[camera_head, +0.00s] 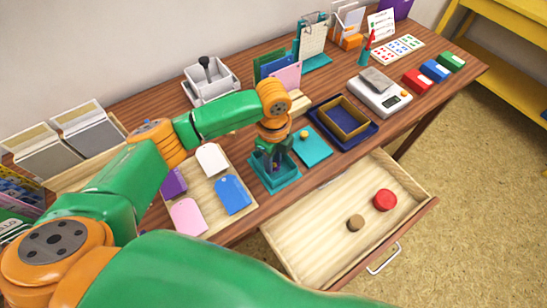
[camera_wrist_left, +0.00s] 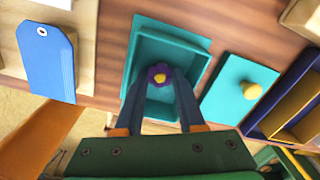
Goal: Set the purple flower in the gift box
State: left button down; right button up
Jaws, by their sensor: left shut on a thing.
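The purple flower (camera_wrist_left: 159,75) with a yellow centre shows between my left fingertips in the left wrist view. My left gripper (camera_head: 273,165) is shut on it and points down over the gift box. The gift box (camera_head: 284,184) is an open teal box near the front edge of the desk; it also shows in the left wrist view (camera_wrist_left: 201,62). The flower appears within the box's outline, but I cannot tell whether it touches the floor of the box. The teal lid (camera_head: 314,152) with a yellow knob lies beside the box, to the right. My right gripper is not in view.
A board with coloured tags (camera_head: 232,194) lies left of the box. A dark blue tray (camera_head: 357,136) stands right of the lid. Below the desk's front edge, an open drawer (camera_head: 318,225) holds a red disc and a brown disc. Card holders stand behind.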

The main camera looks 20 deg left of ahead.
aim_at(274, 163)
pick_arm(q)
jog(key=c, duration=0.8)
grip_release()
notch_tip(274, 163, up, 12)
jog(key=shift+r+p, duration=0.1)
jog(key=shift+p, duration=0.3)
